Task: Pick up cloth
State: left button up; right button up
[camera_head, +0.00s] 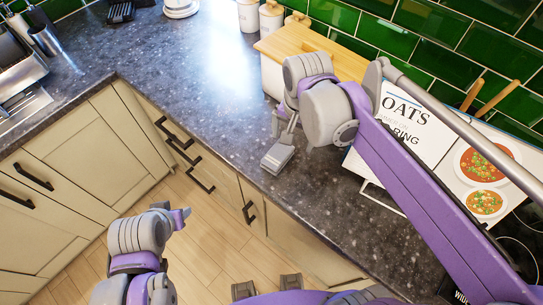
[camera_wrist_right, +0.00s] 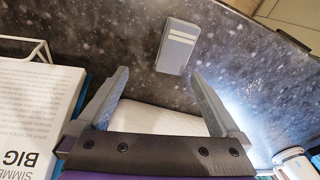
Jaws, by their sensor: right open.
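The cloth (camera_head: 277,158) is a small folded grey-blue rectangle with pale stripes. It lies flat on the dark speckled counter near its front edge. It also shows in the right wrist view (camera_wrist_right: 178,48), just beyond the fingertips. My right gripper (camera_head: 284,126) is above the counter, close to the cloth on its far side. In the right wrist view its two fingers (camera_wrist_right: 160,78) are spread apart with nothing gripped between them. My left gripper (camera_head: 181,217) is low at the left, over the floor in front of the cabinets; its fingers are not clear.
A white bin with a wooden lid (camera_head: 290,40) stands behind my right gripper. An open cookbook (camera_head: 420,130) on a wire stand is to the right. White canisters (camera_head: 248,15) stand at the back by green tiles. The counter (camera_head: 190,70) left of the cloth is clear.

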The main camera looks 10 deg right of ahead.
jog(key=w+a+m+g, duration=0.1)
jog(key=w+a+m, duration=0.1)
jog(key=w+a, duration=0.1)
send_over(278, 153)
jog(key=f, duration=0.4)
jog(key=shift+w+d+f, duration=0.25)
jog(key=shift+w+f, duration=0.05)
jog(key=shift+w, duration=0.05)
jog(key=shift+s+a+f, duration=0.15)
jog(key=shift+f, duration=1.2)
jog(key=shift+s+a+f, duration=0.1)
jog(key=shift+s+f, duration=0.05)
jog(key=shift+f, duration=1.2)
jog(key=shift+c, duration=0.3)
jog(key=c, duration=1.3)
notch_tip(278, 153, up, 10)
jog(key=shift+r, duration=0.1)
